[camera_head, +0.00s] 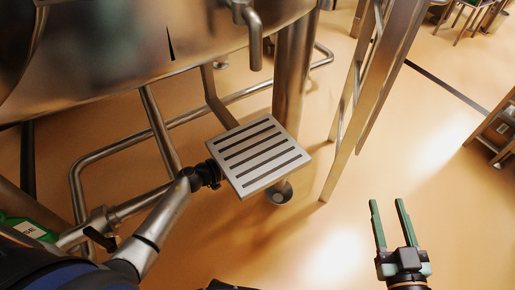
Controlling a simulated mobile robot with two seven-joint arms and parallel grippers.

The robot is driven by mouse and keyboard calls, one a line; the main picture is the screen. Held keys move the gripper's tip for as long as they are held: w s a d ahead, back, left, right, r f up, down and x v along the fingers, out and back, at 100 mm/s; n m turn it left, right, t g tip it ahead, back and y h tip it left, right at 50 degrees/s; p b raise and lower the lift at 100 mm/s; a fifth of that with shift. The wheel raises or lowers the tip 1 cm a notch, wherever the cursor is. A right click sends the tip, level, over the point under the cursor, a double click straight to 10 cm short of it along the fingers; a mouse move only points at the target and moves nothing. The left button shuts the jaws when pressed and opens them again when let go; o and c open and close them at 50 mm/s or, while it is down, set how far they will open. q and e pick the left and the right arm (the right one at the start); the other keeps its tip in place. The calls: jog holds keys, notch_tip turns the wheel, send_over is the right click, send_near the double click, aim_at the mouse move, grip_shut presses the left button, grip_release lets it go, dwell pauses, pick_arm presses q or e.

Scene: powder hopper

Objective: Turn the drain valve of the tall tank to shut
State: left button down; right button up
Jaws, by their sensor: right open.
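A large shiny metal tank (110,50) fills the upper left, its upper part cut off by the picture edge. A bent metal spout (254,40) points down at its front right side. A small black lever-like part (100,238) sits by a metal pipe at the lower left. I cannot tell which part is the drain valve or how it is turned. My right gripper (390,205) is open and empty at the lower right, over bare floor and well apart from the tank and pipes. My left gripper does not show.
A slotted square metal plate (258,155) juts out below the tank. Metal pipes (125,147) run beneath the tank, and a slanted metal frame (372,85) stands right of it. The orange floor (440,140) is clear around my right gripper. A shelf (495,130) stands at the right edge.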

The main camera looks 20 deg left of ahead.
pick_arm(q)
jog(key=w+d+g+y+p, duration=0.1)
jog(key=p, duration=0.6)
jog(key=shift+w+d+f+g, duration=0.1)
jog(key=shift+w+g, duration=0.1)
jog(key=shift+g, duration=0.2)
pick_arm(e)
jog(key=s+f+m+g+h, duration=0.1)
jog(key=s+f+m+g, duration=0.1)
jog(key=s+f+g, duration=0.5)
notch_tip(320, 180, down, 5)
jog(key=shift+s+a+f+g+h, duration=0.15)
jog(key=shift+s+a+g+h, duration=0.15)
jog(key=shift+a+g, duration=0.1)
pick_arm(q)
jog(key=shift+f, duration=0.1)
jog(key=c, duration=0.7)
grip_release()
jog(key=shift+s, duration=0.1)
